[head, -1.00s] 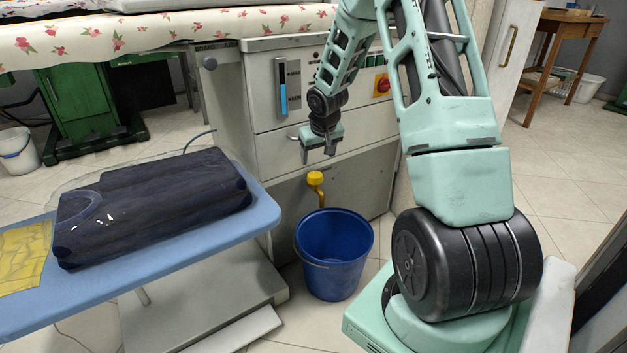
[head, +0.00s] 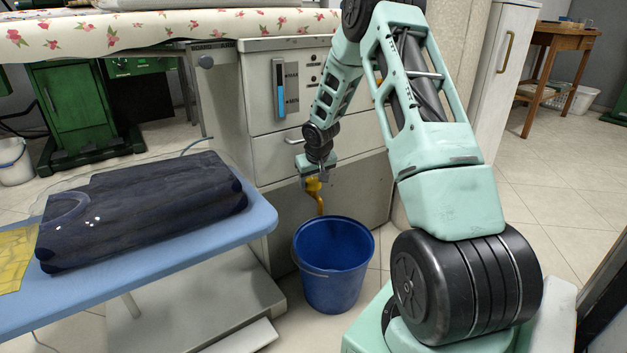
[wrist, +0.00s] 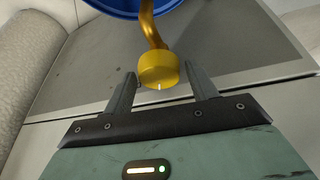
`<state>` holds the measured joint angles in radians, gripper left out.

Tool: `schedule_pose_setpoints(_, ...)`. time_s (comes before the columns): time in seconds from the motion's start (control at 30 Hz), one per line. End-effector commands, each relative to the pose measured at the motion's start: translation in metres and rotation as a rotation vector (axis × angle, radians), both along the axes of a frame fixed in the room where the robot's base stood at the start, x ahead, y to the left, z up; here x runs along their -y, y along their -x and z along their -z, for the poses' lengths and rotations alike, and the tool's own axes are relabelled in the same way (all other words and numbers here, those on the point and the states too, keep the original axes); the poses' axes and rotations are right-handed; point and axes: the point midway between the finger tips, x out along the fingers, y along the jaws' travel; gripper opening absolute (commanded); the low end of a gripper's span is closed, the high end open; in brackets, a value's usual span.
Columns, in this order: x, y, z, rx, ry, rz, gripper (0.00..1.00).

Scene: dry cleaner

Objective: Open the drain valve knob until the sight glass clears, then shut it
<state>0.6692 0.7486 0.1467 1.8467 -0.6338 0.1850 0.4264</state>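The yellow drain valve knob (head: 313,185) sits on a brass-coloured pipe low on the machine front. In the wrist view the knob (wrist: 157,69) lies between the tips of my gripper (wrist: 160,72), with visible gaps on both sides. The fingers are open and not closed on it. A small white mark shows on the knob's near edge. In the head view my gripper (head: 316,180) is at the knob and partly covers it.
A blue bucket (head: 333,285) stands on the floor under the pipe outlet. A light-blue ironing board (head: 200,232) with folded dark cloth (head: 140,210) is to the left. The grey machine cabinet (head: 275,155) is close behind my gripper.

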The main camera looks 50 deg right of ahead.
Motion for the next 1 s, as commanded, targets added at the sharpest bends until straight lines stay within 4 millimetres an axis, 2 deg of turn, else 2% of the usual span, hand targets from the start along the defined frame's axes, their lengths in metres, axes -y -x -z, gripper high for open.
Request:
schedule_pose_setpoints(0.03, 0.0, 0.0, -0.0001, 0.0, 0.0, 0.0, 0.43)
schedule_pose_setpoints(0.1, 0.0001, 0.0001, -0.0001, 0.0, 0.0, 0.0, 0.23)
schedule_pose_setpoints(0.37, 0.0004, 0.0006, -0.0037, -0.003, -0.001, -0.024, 0.23)
schedule_pose_setpoints(1.0, 0.0031, 0.0022, -0.0057, -0.002, -0.002, -0.342, 0.23)
